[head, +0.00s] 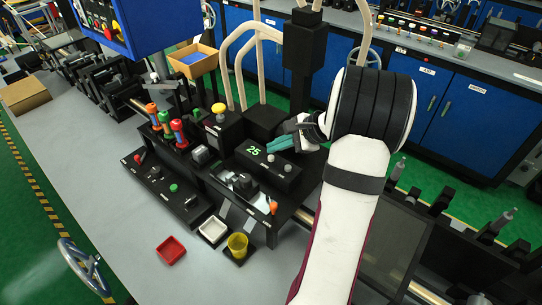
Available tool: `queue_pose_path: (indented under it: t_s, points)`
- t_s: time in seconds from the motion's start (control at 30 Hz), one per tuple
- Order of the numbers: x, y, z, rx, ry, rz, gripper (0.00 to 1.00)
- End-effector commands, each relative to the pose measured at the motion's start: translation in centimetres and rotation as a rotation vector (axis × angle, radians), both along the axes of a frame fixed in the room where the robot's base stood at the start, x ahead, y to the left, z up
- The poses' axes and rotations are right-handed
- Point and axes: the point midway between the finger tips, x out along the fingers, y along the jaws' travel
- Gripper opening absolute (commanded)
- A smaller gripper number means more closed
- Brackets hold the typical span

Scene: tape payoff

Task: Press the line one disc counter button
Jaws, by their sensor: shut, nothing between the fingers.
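A black counter box (284,180) stands on the bench near the middle of the head view. It has a green lit readout (253,150) showing 25. Two small round buttons sit on the box, a pale one (271,157) and another (288,168) to its right. I cannot read any label that tells which line it belongs to. My gripper (270,147) has teal fingers, shut and empty. In the picture its tips lie just right of the readout and just above the pale button. I cannot tell whether they touch the box.
Red, green and orange-topped handles (165,122) and a yellow knob (219,108) stand left of the counter. A black post (304,60) rises behind. The bench's left front is clear.

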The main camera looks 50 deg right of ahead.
Motion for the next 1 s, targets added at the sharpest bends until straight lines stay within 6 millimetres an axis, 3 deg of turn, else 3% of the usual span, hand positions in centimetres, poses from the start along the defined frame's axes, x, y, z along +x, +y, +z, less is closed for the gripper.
queue_pose_path:
  t_s: [1.0]
  points:
    - [0.0,0.0,-1.0,0.000,0.000,0.000,0.00]
